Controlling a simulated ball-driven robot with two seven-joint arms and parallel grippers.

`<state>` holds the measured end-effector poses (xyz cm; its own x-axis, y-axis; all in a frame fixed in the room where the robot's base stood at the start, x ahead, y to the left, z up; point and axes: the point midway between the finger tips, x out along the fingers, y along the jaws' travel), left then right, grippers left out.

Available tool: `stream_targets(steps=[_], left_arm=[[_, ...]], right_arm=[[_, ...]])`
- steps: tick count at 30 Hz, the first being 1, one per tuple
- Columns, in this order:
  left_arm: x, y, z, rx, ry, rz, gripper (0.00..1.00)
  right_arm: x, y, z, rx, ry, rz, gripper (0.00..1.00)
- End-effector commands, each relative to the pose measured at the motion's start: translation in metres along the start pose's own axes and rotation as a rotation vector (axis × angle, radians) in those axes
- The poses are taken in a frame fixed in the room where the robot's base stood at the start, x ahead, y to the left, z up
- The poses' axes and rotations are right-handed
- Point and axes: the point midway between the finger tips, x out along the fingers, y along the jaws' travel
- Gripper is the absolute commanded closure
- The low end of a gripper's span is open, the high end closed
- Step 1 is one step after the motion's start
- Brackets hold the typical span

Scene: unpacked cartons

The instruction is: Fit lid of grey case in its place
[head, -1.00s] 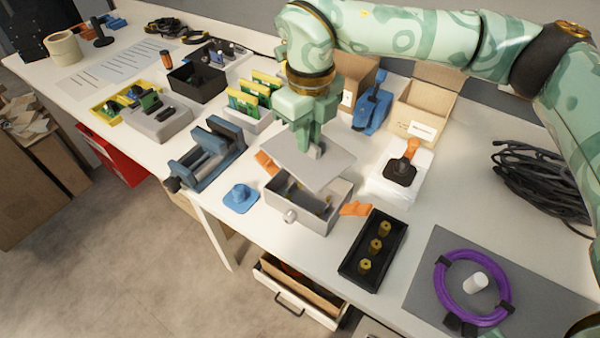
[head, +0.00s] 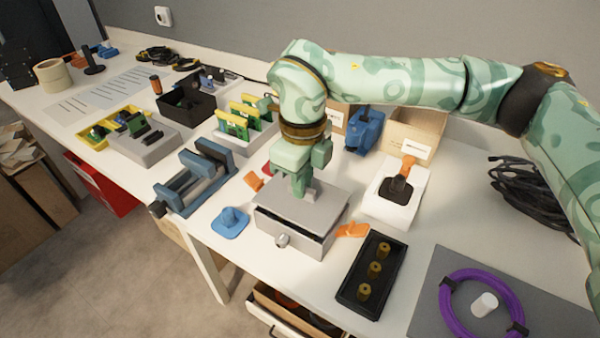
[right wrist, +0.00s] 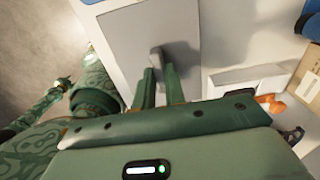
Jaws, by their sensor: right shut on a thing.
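The grey lid (head: 325,203) is a flat plate with a small upright handle. My right gripper (head: 303,190) is shut on that handle from above. The lid lies over the grey case (head: 288,238), covering its opening. A dark line shows between lid and case along the front, so I cannot tell whether the lid is fully seated. A round light knob (head: 282,240) is on the case's front wall. In the right wrist view the lid (right wrist: 125,50) lies beyond the fingers. The case's inside is hidden.
Orange clamps (head: 353,230) flank the case. A blue knobbed piece (head: 230,221) and a blue-grey vise (head: 200,175) are left. A black tray (head: 372,272) with brass parts is front right. A white box (head: 393,198) with an orange-handled tool stands right.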

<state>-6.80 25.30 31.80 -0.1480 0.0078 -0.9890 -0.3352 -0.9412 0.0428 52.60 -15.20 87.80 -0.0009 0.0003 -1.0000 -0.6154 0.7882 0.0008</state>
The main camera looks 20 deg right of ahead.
Motion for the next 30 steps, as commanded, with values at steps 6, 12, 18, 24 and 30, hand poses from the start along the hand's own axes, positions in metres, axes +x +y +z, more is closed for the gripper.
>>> stream_targets(steps=[6,12,18,24,30], left_arm=[[-0.003,-0.014,-0.006,0.005,0.016,-0.019,0.57],[-0.002,-0.014,0.001,0.006,0.004,-0.019,0.57],[-0.001,-0.010,0.004,0.005,-0.004,-0.013,0.57],[0.001,-0.004,0.002,0.003,-0.001,-0.005,0.57],[0.002,-0.001,-0.002,0.002,0.005,-0.002,0.57]], right_arm=[[-0.002,0.000,0.000,0.001,-0.002,-0.001,1.00],[0.002,0.000,0.000,0.001,-0.001,-0.001,1.00],[0.008,0.000,0.000,0.001,-0.001,-0.001,1.00],[0.015,0.000,0.000,0.001,-0.001,-0.001,1.00],[0.020,0.000,0.000,0.000,-0.001,-0.001,1.00]])
